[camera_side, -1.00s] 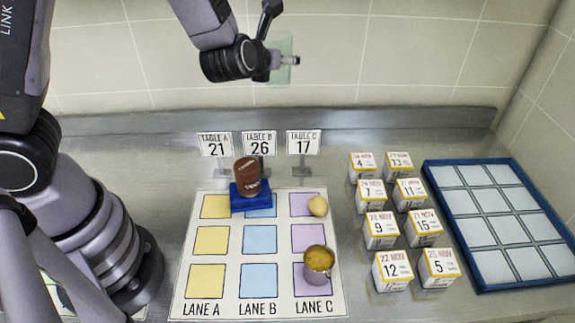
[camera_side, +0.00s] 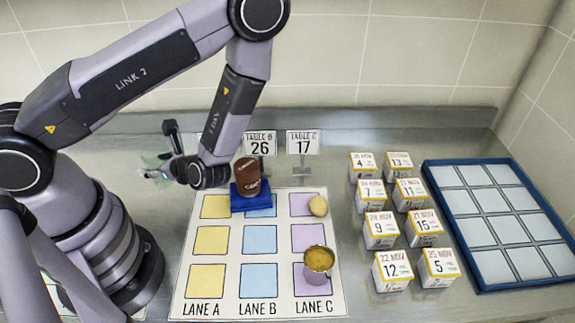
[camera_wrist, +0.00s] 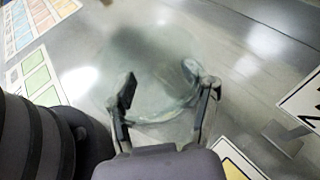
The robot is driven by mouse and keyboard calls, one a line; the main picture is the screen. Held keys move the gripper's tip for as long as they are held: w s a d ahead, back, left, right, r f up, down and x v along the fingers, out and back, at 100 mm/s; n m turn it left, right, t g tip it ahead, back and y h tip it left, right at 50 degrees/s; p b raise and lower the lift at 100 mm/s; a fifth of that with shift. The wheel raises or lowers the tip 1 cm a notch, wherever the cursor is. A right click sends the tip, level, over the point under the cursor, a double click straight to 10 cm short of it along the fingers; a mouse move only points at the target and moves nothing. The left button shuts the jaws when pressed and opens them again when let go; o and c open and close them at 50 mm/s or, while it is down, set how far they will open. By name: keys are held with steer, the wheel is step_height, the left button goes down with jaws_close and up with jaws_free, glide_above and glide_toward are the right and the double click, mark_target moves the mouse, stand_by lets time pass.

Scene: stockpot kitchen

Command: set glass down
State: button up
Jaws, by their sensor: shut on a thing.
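My gripper (camera_side: 164,152) is shut on a clear, faintly greenish glass (camera_side: 150,159), low over the steel counter behind and left of the lane mat. In the wrist view my gripper's fingers (camera_wrist: 165,93) sit on either side of the glass (camera_wrist: 150,62), with its round outline between and beyond them. I cannot tell whether the glass touches the counter. My arm and gripper partly hide the glass in the side view.
Table signs (camera_side: 303,143) stand behind. Several dated boxes (camera_side: 380,230) and a blue-rimmed tray (camera_side: 470,250) are right.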

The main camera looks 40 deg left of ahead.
steer(key=shift+n+g, duration=0.4)
steer(key=f, duration=0.1)
steer(key=s+f, duration=0.2)
steer(key=f, duration=0.1)
steer(key=shift+a, duration=0.25)
steer(key=shift+w+f, duration=0.1)
steer(key=shift+f, duration=1.95)
steer(key=o, duration=1.3)
steer(key=shift+f, duration=0.1)
